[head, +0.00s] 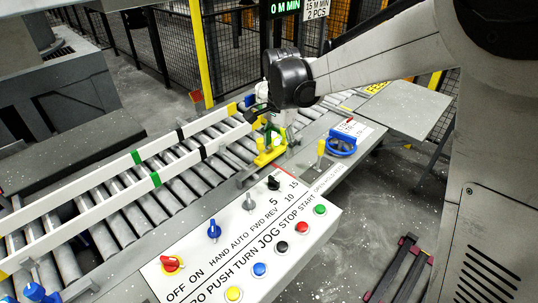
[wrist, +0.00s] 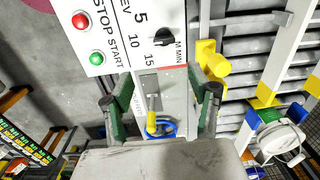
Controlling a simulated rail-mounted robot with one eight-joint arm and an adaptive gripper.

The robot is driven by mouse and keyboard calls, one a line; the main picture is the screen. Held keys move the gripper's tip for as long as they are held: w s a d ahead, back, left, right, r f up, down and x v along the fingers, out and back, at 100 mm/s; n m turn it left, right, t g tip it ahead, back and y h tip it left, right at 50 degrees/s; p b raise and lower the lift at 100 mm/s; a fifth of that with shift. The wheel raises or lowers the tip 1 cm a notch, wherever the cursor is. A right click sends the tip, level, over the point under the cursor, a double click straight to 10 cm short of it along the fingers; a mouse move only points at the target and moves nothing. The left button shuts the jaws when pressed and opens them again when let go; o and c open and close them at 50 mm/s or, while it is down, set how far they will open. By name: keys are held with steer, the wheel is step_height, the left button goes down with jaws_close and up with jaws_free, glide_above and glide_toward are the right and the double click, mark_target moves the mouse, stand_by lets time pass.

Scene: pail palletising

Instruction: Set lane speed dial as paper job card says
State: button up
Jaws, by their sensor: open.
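The lane speed dial is a black knob (head: 273,183) at the upper right of the white control panel (head: 200,245), with 5, 10 and 15 printed around it. It also shows in the wrist view (wrist: 163,36); I cannot tell which number its pointer marks. The paper job card (head: 317,9) at the top of the head view reads 15 M MIN, 2 PCS. My gripper (head: 270,130) is above the conveyor's near edge, beyond the dial. In the wrist view my gripper (wrist: 160,103) is open and empty, its green-sided fingers apart, with the dial ahead of them.
A green display (head: 284,7) reads 0 M MIN. Other knobs, including a red one (head: 171,265) and a blue one (head: 214,230), and several push buttons share the panel. A yellow-topped lever (head: 320,148) and a blue ring (head: 342,147) stand beyond it. The roller conveyor (head: 130,215) runs alongside.

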mark_target(273, 179)
steer(key=f, duration=0.5)
steer(key=a+f, duration=0.1)
steer(key=f, duration=0.4)
steer(key=f+b, duration=0.1)
steer(key=f, duration=0.4)
steer(key=shift+w+a, duration=0.2)
steer(key=shift+w, duration=0.05)
steer(key=c, duration=1.2)
steer(key=shift+o, duration=0.2)
